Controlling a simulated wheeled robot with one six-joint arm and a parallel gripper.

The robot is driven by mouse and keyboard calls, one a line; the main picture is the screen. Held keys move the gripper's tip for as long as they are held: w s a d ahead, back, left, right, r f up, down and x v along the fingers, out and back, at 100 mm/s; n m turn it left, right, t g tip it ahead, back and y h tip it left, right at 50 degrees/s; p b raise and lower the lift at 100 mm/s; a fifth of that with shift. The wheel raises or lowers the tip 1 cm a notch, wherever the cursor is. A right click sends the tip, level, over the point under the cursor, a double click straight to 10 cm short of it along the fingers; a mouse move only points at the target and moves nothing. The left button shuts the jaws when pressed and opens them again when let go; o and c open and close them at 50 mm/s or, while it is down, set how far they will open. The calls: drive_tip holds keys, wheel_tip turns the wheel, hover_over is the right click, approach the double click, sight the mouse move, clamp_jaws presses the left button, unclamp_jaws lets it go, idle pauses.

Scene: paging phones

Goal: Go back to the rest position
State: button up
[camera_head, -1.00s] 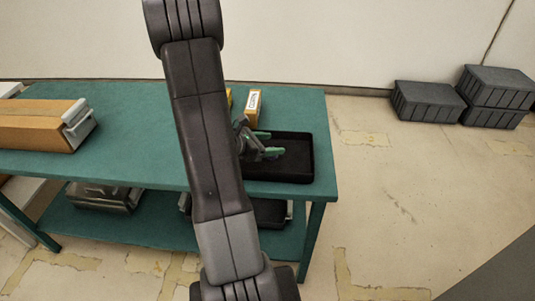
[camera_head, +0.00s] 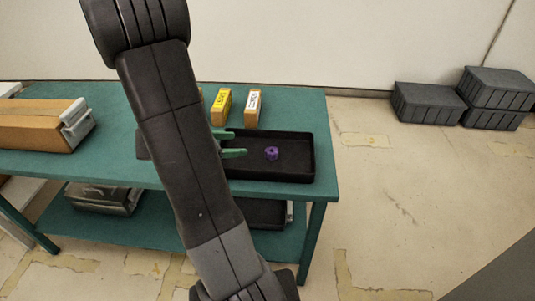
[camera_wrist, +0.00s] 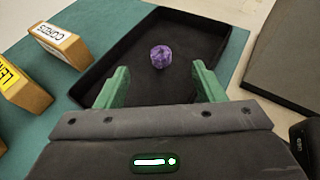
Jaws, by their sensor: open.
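My gripper (camera_head: 233,144) shows partly behind my arm in the head view, its green fingers at the left side of a black tray (camera_head: 300,177). In the wrist view my gripper (camera_wrist: 158,86) is open, with nothing between its fingers. A small purple ring-like object (camera_head: 271,153) lies in the tray, apart from the fingers. It also shows in the wrist view (camera_wrist: 160,57), beyond the fingertips.
The tray stands on a green table (camera_head: 110,110). Two labelled boxes, one yellow-labelled (camera_head: 221,107) and one white-labelled (camera_head: 252,108), stand behind it. A brown box (camera_head: 35,125) lies at the left. Dark crates (camera_head: 427,103) sit on the floor at right.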

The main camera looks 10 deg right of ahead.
sight(270, 152)
drive_tip(key=p+x, duration=0.1)
drive_tip(key=x, duration=1.2)
drive_tip(key=shift+d+f, duration=0.1)
drive_tip(key=shift+d, duration=0.05)
drive_tip(key=shift+w+d+r+p, duration=0.1)
drive_tip(key=shift+r+p, duration=0.2)
drive_tip(key=shift+r, duration=0.5)
drive_tip(key=shift+w+d+r+p, duration=0.1)
drive_tip(key=shift+r+p, duration=0.2)
drive_tip(key=shift+r, duration=0.45)
